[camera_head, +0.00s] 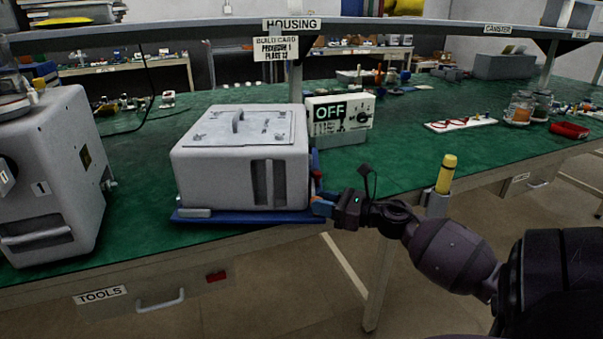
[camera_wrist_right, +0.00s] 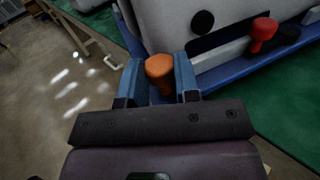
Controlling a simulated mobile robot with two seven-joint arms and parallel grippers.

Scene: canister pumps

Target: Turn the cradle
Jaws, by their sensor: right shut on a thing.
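The cradle is a blue base (camera_head: 255,217) on the green bench top, with a grey box-shaped housing (camera_head: 240,160) sitting on it. In the right wrist view the cradle's blue edge (camera_wrist_right: 222,78) runs along the foot of the grey housing (camera_wrist_right: 190,22). My right gripper (camera_head: 322,205) is at the cradle's front right corner. In the right wrist view its two blue fingers (camera_wrist_right: 159,78) are shut on an orange knob (camera_wrist_right: 159,67) beside the cradle's corner. A red knob (camera_wrist_right: 263,30) stands further along the cradle's side. My left gripper is not in view.
A large grey machine (camera_head: 50,175) stands at the left. A box reading OFF (camera_head: 340,112) is behind the housing. A yellow-topped tool (camera_head: 446,175) stands in a holder at the bench edge. Green bench surface is clear right of the cradle. A shelf (camera_head: 200,30) crosses above.

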